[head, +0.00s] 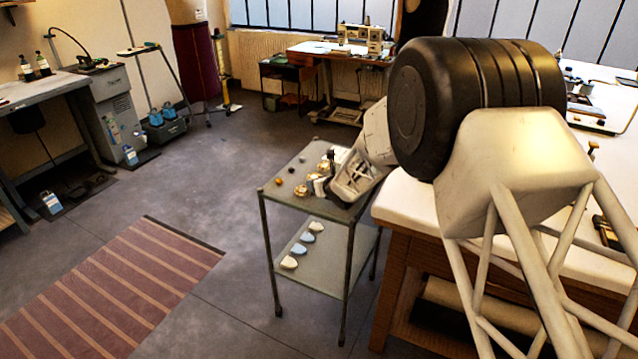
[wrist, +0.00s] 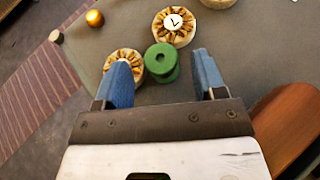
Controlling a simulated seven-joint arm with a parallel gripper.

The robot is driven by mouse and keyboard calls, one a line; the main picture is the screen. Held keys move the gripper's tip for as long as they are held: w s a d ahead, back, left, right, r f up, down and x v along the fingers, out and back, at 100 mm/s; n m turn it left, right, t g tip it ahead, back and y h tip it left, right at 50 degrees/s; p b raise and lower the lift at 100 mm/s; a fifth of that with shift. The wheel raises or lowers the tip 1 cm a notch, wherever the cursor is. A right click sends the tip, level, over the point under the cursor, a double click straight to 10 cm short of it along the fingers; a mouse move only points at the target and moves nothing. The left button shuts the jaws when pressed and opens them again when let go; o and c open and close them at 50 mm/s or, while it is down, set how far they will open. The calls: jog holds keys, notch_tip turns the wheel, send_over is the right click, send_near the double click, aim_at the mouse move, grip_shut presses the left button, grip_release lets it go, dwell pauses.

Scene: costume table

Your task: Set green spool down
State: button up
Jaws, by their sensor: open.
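The green spool (wrist: 161,64) stands on the grey top of a small trolley (wrist: 95,60) in the wrist view, its round end with a central hole facing up. My gripper (wrist: 163,60) is open, with its blue fingers to either side of the spool. The left finger looks close to it, and there is a wider gap on the right; contact cannot be told. In the head view my gripper (head: 322,187) is low over the trolley top (head: 285,172), and I cannot make out the green spool there.
Two round pieces with brown segments, one left of the spool (wrist: 128,62) and one beyond it (wrist: 173,27), crowd the spool. A white-topped table (head: 405,205) stands right of the trolley.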

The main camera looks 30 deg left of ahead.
jog(key=v, duration=1)
jog(key=shift+d, duration=0.2)
jog(key=shift+s+r, duration=0.15)
dwell(0.9)
jog(key=d+r+m+t+h, duration=0.1)
jog(key=d+r+m+h, duration=0.2)
jog(key=d+r+m, duration=0.45)
jog(key=d+r+m+t+h, duration=0.15)
jog(key=d+r+m, duration=0.3)
jog(key=d, duration=0.65)
jog(key=s+d+r+m+g+h, duration=0.1)
jog(key=s+d+r+m+h, duration=0.1)
jog(key=s+d+r+m, duration=0.5)
jog(key=s+d+m+g+h, duration=0.15)
jog(key=d+m, duration=0.35)
jog(key=d, duration=0.5)
jog(key=s+d+r+m+g+h, duration=0.2)
jog(key=s+d+r+m+h, duration=0.15)
jog(key=s+d+m, duration=0.95)
jog(key=s+d+m+g, duration=0.1)
jog(key=s+m, duration=0.4)
jog(key=s, duration=0.5)
jog(key=s+d+m+g+y, duration=0.1)
jog(key=s+d+m, duration=0.3)
jog(key=s, duration=0.6)
jog(key=shift+s+f+m+g, duration=0.35)
jog(key=shift+f+m+g, duration=0.05)
jog(key=shift+m+g, duration=0.1)
